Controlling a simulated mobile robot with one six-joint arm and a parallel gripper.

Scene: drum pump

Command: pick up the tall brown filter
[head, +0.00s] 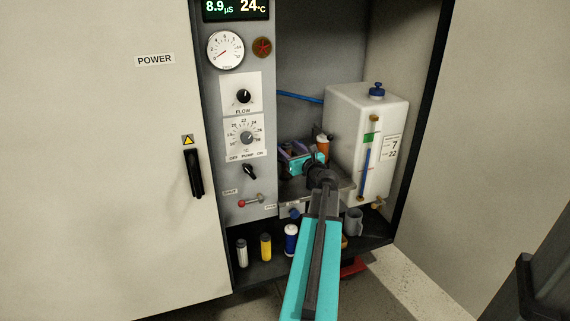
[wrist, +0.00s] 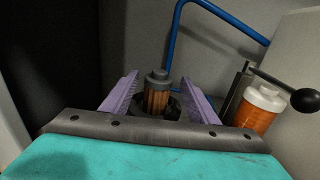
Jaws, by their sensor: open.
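A brown ribbed filter with a dark grey cap (wrist: 157,101) stands upright in a dark round seat in the wrist view. My gripper (wrist: 159,79) is open, with its purple fingers on either side of the filter; I see gaps between them and it. The filter's lower part is hidden by the seat and my gripper body. In the head view my gripper end (head: 292,160) is inside the open cabinet bay, and I cannot make out this filter there.
An orange canister with a white cap (wrist: 260,110) stands close on the right, beside a black-knobbed lever (wrist: 285,88). A blue pipe (wrist: 174,40) runs behind. A white tank (head: 345,115) stands right; several bottles, including a yellow one (head: 266,247), line the lower shelf.

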